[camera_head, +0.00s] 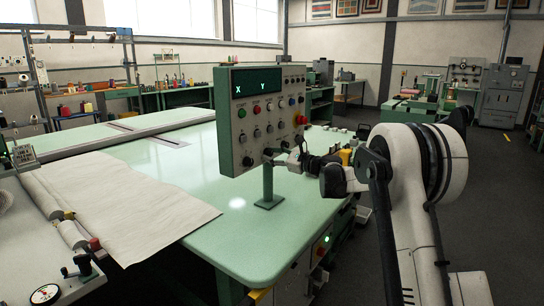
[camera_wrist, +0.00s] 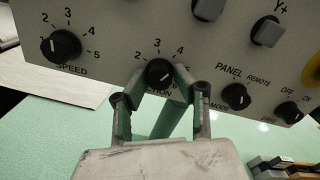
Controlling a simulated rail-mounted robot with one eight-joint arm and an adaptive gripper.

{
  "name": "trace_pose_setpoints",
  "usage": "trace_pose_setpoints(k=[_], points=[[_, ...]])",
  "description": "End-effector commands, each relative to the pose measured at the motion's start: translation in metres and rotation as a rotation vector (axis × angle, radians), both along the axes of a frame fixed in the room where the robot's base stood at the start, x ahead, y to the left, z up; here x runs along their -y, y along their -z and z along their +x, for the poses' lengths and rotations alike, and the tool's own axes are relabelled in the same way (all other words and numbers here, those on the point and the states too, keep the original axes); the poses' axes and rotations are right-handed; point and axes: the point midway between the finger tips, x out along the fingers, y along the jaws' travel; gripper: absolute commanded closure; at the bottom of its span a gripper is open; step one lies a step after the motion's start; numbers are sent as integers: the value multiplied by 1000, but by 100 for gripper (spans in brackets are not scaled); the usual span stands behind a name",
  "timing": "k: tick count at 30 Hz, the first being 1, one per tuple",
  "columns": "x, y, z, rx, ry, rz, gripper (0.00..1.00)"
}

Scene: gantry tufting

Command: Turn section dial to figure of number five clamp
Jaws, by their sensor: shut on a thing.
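The section dial (camera_wrist: 160,70) is a round black knob on the grey control panel (camera_head: 240,128). In the wrist view its label is partly covered, with "TION" showing and the figures 2, 3 and 4 above it. My gripper (camera_wrist: 159,79) has one finger on each side of this knob and is shut on it. I cannot tell which figure the knob points to. In the head view my gripper (camera_head: 299,153) is at the panel's lower right edge, and the dial is hard to make out. I cannot pick out a number five clamp.
The speed dial (camera_wrist: 62,46) is left of the section dial; the panel mode knob (camera_wrist: 235,96) is to the right. The panel stands on a post (camera_head: 268,185) on the green table (camera_head: 215,235). White fabric (camera_head: 125,215) lies at the left. The tabletop near the post is clear.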

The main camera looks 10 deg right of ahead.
Motion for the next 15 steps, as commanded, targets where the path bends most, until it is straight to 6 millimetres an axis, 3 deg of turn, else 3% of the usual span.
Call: trace_pose_setpoints(k=[15], points=[[-1, 1, -1, -328, 0, 351, 99]])
